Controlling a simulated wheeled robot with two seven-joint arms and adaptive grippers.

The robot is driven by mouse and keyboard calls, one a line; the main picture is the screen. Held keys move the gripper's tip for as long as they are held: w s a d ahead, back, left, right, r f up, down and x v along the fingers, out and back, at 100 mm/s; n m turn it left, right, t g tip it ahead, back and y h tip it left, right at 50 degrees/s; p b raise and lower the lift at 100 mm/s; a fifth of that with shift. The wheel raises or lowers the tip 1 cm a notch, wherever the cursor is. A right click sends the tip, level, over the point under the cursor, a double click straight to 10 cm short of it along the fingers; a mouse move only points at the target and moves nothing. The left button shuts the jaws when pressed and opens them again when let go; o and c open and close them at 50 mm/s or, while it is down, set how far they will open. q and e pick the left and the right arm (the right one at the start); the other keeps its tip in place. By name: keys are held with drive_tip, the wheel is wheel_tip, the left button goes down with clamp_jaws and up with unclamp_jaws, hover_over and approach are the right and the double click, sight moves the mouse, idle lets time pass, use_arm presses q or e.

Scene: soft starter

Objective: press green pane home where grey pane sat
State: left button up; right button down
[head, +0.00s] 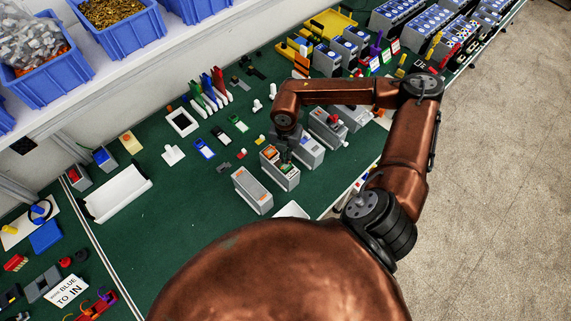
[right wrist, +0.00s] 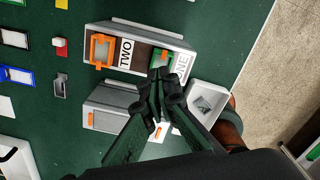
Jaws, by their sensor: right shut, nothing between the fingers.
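The green pane (right wrist: 158,54) sits in the top of a grey unit (right wrist: 185,42), at the position beside the label ONE. It also shows in the head view (head: 288,168). My right gripper (right wrist: 160,76) is shut and empty, its fingertips at the near edge of the green pane; touch is hard to tell. The fingers partly hide the pane, so I cannot tell whether it is fully seated. An orange pane (right wrist: 101,50) sits beside the label TWO on the same unit. A grey piece (head: 223,168) lies on the mat; I cannot tell if it is the grey pane. My left gripper is not in view.
Grey units stand close on both sides, one at front left (head: 252,190) and one behind right (head: 309,151). A white tray (head: 292,210) lies at the near table edge. Loose blue (head: 204,149) and green (head: 238,123) frames lie on the open green mat.

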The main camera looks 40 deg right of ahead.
sight(285, 165)
drive_tip(key=shift+r+p, duration=0.85)
drive_tip(key=shift+r, duration=1.15)
drive_tip(key=shift+a, duration=0.1)
